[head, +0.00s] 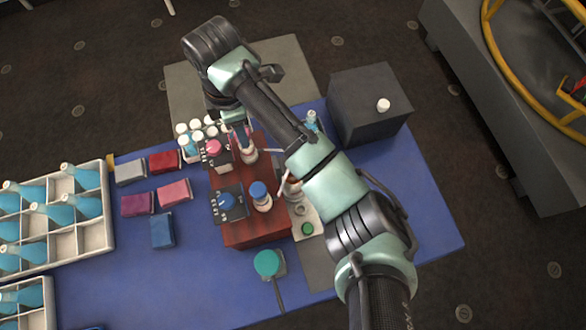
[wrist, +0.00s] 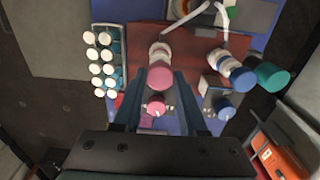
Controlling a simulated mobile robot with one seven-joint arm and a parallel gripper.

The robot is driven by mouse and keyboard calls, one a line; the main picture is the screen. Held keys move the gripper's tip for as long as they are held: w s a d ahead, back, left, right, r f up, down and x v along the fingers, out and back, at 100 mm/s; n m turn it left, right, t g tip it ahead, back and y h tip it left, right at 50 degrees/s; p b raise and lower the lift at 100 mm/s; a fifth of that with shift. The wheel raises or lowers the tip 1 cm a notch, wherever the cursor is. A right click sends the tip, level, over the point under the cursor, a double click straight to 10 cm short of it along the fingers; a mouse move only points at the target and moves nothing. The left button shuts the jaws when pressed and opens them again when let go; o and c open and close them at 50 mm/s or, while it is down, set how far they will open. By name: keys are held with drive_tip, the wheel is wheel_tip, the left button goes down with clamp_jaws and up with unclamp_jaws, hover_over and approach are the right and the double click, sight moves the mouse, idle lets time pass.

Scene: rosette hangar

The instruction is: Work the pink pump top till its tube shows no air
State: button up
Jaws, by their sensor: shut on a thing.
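The pink pump top (wrist: 160,77) sits on a pale bottle at the wooden block (head: 247,237). My gripper (wrist: 159,82) is shut on the pink top, one finger on each side of it. In the head view my gripper (head: 240,138) hides most of the top, and the bottle's pale body (head: 249,156) shows below. A white tube (wrist: 190,17) shows beyond the bottle in the wrist view; whether it holds air is too small to tell. A pink knob (head: 213,147) stands on a dark plate beside the bottle.
A blue-topped bottle (head: 259,193) and a blue knob (head: 226,201) stand on the same block. White-capped vials (head: 196,134), coloured boxes (head: 172,192) and a green-topped item (head: 267,262) are around it. A dark box (head: 368,105) stands at the right.

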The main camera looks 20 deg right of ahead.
drive_tip(key=shift+f+b, duration=0.35)
drive_tip(key=shift+f, duration=0.35)
drive_tip(key=o, duration=1)
drive_tip(key=shift+r, duration=0.1)
wheel_tip(320, 180, up, 7)
drive_tip(key=p, duration=0.6)
drive_tip(key=shift+p, duration=0.35)
